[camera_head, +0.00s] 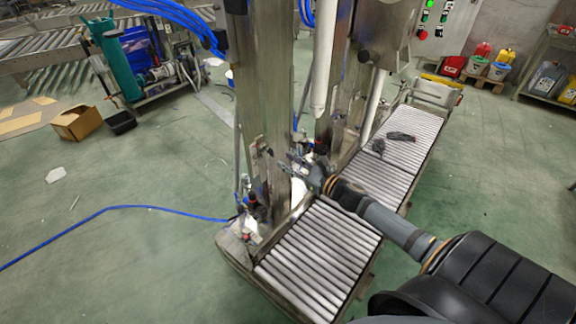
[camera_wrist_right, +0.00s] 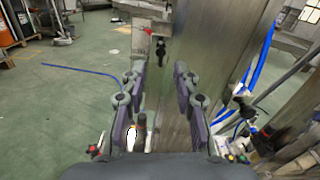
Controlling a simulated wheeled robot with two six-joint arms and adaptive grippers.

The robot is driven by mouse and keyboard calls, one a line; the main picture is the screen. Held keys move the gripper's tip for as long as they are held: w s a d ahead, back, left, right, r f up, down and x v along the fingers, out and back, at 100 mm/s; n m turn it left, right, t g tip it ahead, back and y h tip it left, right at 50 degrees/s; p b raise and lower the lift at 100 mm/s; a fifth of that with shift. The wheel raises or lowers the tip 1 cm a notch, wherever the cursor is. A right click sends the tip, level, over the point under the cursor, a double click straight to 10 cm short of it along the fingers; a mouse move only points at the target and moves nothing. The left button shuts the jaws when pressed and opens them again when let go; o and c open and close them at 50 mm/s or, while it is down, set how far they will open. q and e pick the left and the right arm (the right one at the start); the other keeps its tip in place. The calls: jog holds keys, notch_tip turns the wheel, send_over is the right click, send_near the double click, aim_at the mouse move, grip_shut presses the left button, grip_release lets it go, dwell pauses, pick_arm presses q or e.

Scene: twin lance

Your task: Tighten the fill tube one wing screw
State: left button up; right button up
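My right gripper (camera_head: 279,158) reaches from the lower right to the steel post of the filling machine (camera_head: 262,90). In the right wrist view the gripper (camera_wrist_right: 160,72) is open, with its two fingers apart on either side of the post's edge. In the head view the bracket (camera_head: 258,146) is on the post's left side. White fill tubes (camera_head: 321,65) hang at the machine. My left gripper is out of view.
A roller conveyor (camera_head: 318,255) runs under my right arm, and a dark tool (camera_head: 400,136) lies on its far section. Fittings (camera_head: 250,210) stand at the post's foot. A blue hose (camera_head: 120,208) lies on the floor, which is mostly clear at left.

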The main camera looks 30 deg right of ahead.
aim_at(273, 153)
jog(key=x, duration=0.3)
jog(key=b+x, duration=0.1)
jog(key=x, duration=0.1)
jog(key=shift+r, duration=0.25)
jog(key=shift+w+a+f, duration=0.15)
jog(key=shift+w, duration=0.35)
jog(key=shift+w+a+f, duration=0.15)
jog(key=shift+w, duration=0.35)
grip_shut()
